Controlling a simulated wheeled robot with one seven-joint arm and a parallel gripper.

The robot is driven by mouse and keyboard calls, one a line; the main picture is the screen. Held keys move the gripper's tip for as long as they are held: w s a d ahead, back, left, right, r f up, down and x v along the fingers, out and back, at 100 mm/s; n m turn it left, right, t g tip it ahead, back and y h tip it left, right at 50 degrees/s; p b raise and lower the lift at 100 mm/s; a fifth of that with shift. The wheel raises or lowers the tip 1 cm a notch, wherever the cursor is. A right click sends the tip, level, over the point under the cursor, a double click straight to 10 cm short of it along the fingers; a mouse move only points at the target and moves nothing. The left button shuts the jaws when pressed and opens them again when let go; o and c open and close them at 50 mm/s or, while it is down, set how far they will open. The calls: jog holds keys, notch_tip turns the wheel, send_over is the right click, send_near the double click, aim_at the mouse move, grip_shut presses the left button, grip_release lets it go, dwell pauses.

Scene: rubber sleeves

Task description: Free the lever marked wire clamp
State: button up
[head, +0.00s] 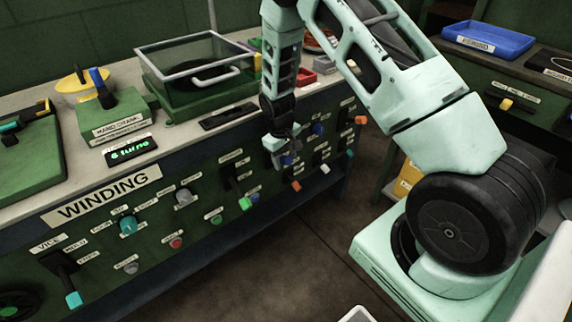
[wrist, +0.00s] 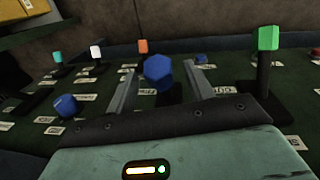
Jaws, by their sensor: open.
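I cannot read which lever is marked wire clamp. In the wrist view a blue faceted handle (wrist: 158,72) sits between the two open fingers of my gripper (wrist: 160,84), with a gap on each side. In the head view my gripper (head: 284,146) is close to the front panel, with a blue handle (head: 287,160) at its jaws, partly hidden. A green-tipped lever (head: 244,203) is to the left; it shows at the right in the wrist view (wrist: 268,38). An orange-tipped lever (head: 296,186) and a white-tipped lever (head: 325,169) are to the right.
The winding panel (head: 205,157) carries several knobs, buttons and levers close together, including a teal-tipped lever (head: 73,299) at far left. A clear-lidded box (head: 196,65) stands on the bench top. Open floor (head: 300,240) lies before the panel.

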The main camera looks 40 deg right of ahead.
jog(key=shift+d+f, duration=0.2)
jog(key=shift+f, duration=1.65)
grip_shut()
